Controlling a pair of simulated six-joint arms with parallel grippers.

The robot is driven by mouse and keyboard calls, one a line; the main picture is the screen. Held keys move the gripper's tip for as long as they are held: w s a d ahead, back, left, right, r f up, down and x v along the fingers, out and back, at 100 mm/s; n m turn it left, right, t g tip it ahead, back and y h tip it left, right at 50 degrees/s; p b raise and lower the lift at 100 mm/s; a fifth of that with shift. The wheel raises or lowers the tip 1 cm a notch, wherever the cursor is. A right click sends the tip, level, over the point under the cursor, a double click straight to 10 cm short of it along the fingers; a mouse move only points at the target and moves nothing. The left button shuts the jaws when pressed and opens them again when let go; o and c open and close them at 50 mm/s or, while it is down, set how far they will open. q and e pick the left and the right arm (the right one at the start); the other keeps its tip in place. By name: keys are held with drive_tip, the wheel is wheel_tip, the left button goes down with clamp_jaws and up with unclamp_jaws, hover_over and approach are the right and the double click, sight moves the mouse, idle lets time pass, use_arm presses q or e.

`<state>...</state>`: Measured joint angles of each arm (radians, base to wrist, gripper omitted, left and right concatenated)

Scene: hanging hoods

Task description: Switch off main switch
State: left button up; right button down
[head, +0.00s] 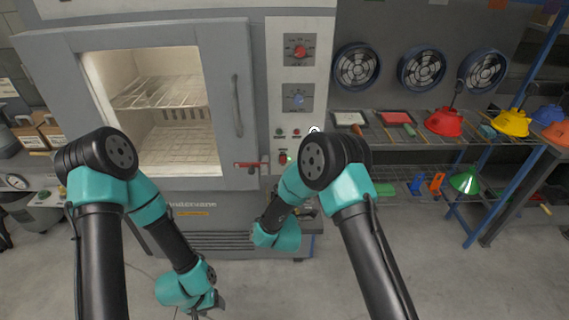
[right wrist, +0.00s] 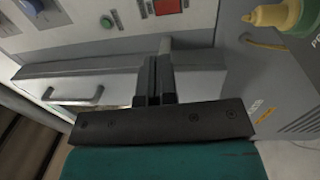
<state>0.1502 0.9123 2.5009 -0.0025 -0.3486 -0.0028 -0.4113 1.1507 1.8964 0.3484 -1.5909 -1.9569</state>
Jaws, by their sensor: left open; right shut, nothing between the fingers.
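The main switch looks to be the small red switch (head: 283,158) low on the oven's pale control panel, below the green and red buttons. In the right wrist view a red square switch (right wrist: 167,6) shows at the top edge, partly cut off. My right gripper (right wrist: 159,65) is shut and empty, with its tips below the red switch in that view and apart from it. In the head view my right gripper is mostly hidden by my own arm. My left gripper (head: 205,308) is open and empty, low over the floor in front of the oven.
The oven door has a grey handle (head: 237,105), and a red lever (head: 250,165) sits at its lower right. A red knob (head: 300,50) and blue knob (head: 298,98) are higher up the panel. A shelf with coloured hoods (head: 444,122) stands to the right.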

sight(284, 158)
drive_tip(key=shift+w, duration=0.15)
drive_tip(key=w, duration=0.4)
drive_tip(key=w+r, duration=0.1)
drive_tip(key=w, duration=0.8)
drive_tip(key=shift+w+a+r, duration=0.1)
drive_tip(key=shift+w+r, duration=0.2)
drive_tip(key=shift+r, duration=0.05)
